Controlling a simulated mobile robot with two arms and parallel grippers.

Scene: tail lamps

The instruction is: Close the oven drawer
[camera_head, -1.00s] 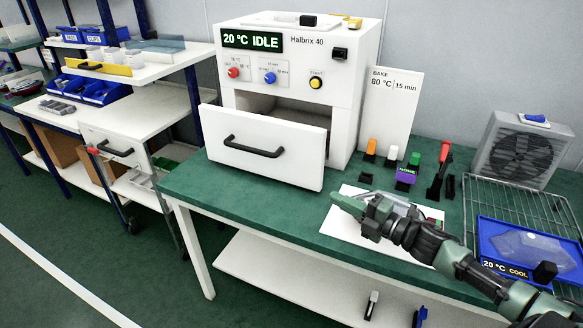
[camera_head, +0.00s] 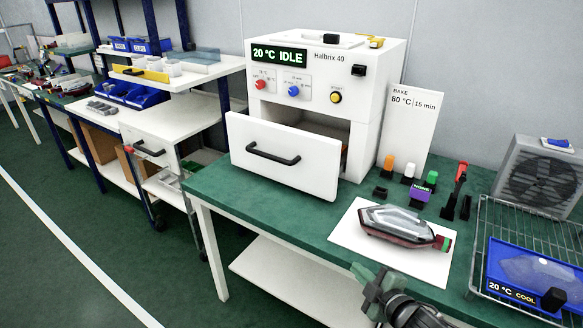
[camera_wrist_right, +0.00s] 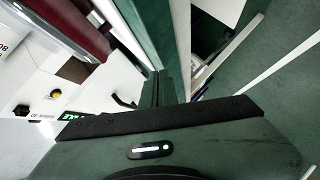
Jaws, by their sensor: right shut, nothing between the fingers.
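The white oven (camera_head: 328,62) stands on the green table and its display reads "20 °C IDLE". Its drawer (camera_head: 316,170) is pulled out, with a dark gap above the front panel. The black handle (camera_head: 273,155) runs across that panel. My right gripper (camera_head: 366,284) is shut and empty, low at the table's front edge, right of the drawer and apart from it. In the right wrist view the fingers (camera_wrist_right: 165,88) are together, and part of the oven front (camera_wrist_right: 40,88) shows at the left. My left gripper is not in view.
A tail lamp (camera_head: 398,224) lies on a white sheet (camera_head: 348,236) right of the drawer. Colored blocks, a wire rack (camera_head: 478,268) with a blue tray (camera_head: 525,262), and a fan (camera_head: 540,178) stand farther right. A shelf cart (camera_head: 190,125) is at the left.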

